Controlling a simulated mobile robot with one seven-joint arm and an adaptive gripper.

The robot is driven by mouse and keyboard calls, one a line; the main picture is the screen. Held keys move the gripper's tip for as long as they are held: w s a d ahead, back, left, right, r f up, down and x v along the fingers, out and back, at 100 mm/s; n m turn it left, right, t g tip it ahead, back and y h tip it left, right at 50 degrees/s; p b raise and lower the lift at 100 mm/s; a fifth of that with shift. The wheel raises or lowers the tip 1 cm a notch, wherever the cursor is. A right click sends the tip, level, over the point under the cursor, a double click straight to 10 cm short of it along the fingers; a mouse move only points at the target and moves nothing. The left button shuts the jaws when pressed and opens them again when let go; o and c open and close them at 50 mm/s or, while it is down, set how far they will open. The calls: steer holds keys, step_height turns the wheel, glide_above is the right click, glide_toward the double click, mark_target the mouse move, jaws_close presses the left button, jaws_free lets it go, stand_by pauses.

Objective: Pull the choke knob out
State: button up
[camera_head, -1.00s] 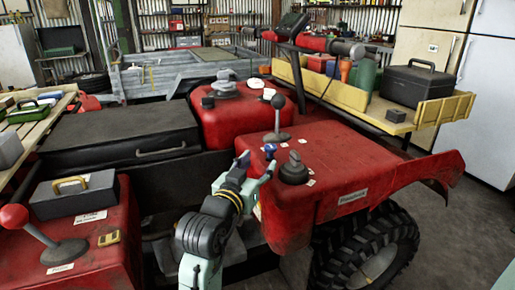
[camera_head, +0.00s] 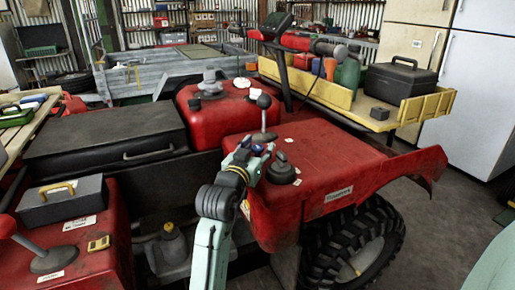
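A small blue knob (camera_head: 258,150) is on the inner edge of the red quad fender, beside the lever with a dark ball top. I take it as the choke knob, but its label is too small to read. My gripper (camera_head: 257,147) is at the knob, its fingers apart on either side of it. I cannot tell whether the fingers touch it. My wrist hides the fender edge below.
A dark round cap (camera_head: 281,170) sits just right of my gripper, and the ball-topped lever (camera_head: 264,118) stands just behind. A grey case (camera_head: 62,200) lies on the red bodywork at left. A yellow-sided rack (camera_head: 340,92) is behind.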

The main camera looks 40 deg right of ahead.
jaws_close()
stand_by(0.3)
stand_by(0.3)
